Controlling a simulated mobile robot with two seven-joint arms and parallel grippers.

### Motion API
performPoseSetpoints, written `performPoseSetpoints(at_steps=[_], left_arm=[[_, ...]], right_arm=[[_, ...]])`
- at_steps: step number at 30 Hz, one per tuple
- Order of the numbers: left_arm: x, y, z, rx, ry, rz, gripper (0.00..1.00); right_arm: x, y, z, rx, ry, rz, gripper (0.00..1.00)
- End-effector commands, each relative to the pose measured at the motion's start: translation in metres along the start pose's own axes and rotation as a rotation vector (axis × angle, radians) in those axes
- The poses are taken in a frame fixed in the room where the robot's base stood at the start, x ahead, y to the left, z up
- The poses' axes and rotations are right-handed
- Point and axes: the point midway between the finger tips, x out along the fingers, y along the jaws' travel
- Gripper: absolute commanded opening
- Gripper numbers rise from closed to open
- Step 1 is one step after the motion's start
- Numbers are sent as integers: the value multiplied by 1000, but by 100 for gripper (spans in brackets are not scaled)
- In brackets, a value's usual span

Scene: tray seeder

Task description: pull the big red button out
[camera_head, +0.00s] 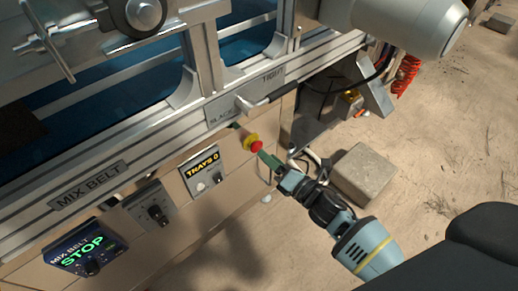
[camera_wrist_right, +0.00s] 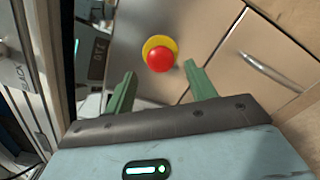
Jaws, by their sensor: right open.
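The big red button (camera_head: 256,146) sits on a yellow collar on the beige front panel of the machine, below the metal rail. In the right wrist view the red button (camera_wrist_right: 160,58) with its yellow ring lies just beyond the fingertips, between their lines. My right gripper (camera_head: 264,158) is close in front of the button, its green fingers pointing at it. In the wrist view the right gripper (camera_wrist_right: 161,70) is open, with nothing between its fingers. I cannot tell whether a fingertip touches the button. My left gripper is not in view.
A "TRAYS 0" display box (camera_head: 203,172) is left of the button. A lever (camera_head: 262,101) sticks out above it. A "STOP" display panel (camera_head: 84,247) and a dark knob box (camera_head: 150,206) are farther left. A concrete block (camera_head: 365,174) stands on the sandy ground at right.

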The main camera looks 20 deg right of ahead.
Motion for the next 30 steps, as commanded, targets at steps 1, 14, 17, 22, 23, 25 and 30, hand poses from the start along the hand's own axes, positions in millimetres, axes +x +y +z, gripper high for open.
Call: performPoseSetpoints(at_steps=[1, 14, 17, 22, 23, 25, 30], left_arm=[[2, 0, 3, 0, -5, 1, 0], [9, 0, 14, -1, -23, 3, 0], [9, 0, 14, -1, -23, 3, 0], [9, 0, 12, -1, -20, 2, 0], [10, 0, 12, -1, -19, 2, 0], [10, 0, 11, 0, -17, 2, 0], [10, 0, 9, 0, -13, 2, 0]], right_arm=[[10, 0, -1, 0, 0, 1, 56], [51, -1, -1, 3, 0, -2, 56], [53, -1, -1, 3, 0, -2, 56], [52, 0, -1, 3, 0, -1, 56], [52, 0, -1, 3, 0, -1, 52], [52, 0, -1, 3, 0, -1, 42], [52, 0, -1, 3, 0, -1, 20]])
